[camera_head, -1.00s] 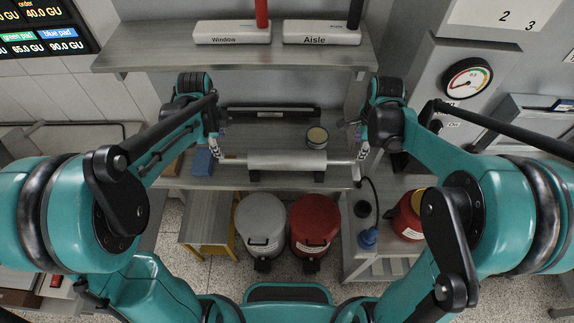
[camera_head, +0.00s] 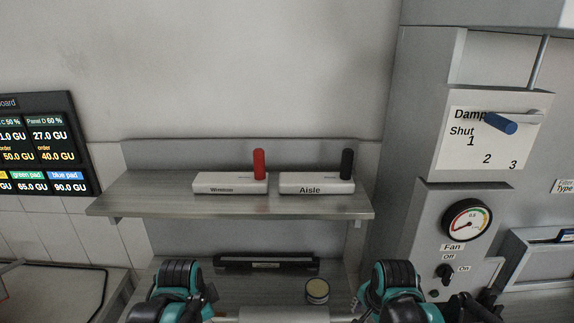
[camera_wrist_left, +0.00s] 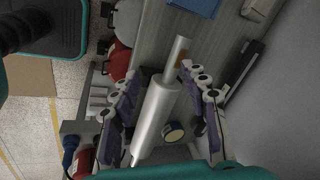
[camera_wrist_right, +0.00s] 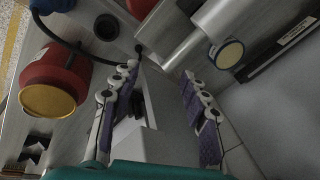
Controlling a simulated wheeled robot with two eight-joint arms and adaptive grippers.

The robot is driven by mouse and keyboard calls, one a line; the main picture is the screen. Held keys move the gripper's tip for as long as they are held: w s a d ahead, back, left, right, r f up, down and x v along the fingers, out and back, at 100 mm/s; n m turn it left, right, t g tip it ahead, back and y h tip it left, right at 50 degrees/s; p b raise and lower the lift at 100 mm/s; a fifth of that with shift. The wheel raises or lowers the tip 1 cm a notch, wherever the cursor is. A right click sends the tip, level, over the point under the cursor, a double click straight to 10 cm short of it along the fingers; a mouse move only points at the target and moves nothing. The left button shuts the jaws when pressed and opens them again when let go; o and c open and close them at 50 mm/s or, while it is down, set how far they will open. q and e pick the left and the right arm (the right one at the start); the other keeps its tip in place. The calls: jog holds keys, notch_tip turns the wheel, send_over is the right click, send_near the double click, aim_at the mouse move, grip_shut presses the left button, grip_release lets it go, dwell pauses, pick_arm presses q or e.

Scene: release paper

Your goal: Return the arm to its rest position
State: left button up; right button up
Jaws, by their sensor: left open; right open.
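A pale metal roller (camera_head: 285,314) lies across the workbench at the bottom edge of the head view. In the left wrist view, my left gripper (camera_wrist_left: 160,76) is open, with one finger on each side of the roller (camera_wrist_left: 153,118); whether they touch it I cannot tell. In the right wrist view, my right gripper (camera_wrist_right: 158,74) is open and empty. The roller's thin end (camera_wrist_right: 183,48) is just beyond its fingertips. In the head view only my upper wrists and arm parts show at the bottom; the fingers are out of view.
A shelf (camera_head: 230,207) above the bench carries two white blocks labelled Window (camera_head: 230,185) and Aisle (camera_head: 316,185). A round tin (camera_head: 317,291) and a black bar (camera_head: 266,264) are behind the roller. A cabinet with a gauge (camera_head: 467,221) stands right. A red canister (camera_wrist_right: 55,78) is near my right gripper.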

pick_arm(q)
jog(key=s+d+f+n+t+b, duration=0.1)
jog(key=s+f+n+t+b, duration=0.2)
jog(key=s+f+n+b, duration=0.6)
jog(key=s+n, duration=0.2)
jog(key=n, duration=0.1)
jog(key=shift+d+f, duration=0.25)
jog(key=shift+d, duration=0.1)
pick_arm(e)
jog(key=s+a+f+n+t, duration=0.1)
jog(key=s+f+n+t, duration=0.2)
jog(key=s+f+n, duration=0.6)
jog(key=s+n, duration=0.2)
jog(key=n, duration=0.1)
jog(key=shift+a+f, duration=0.2)
jog(key=shift+a, duration=0.1)
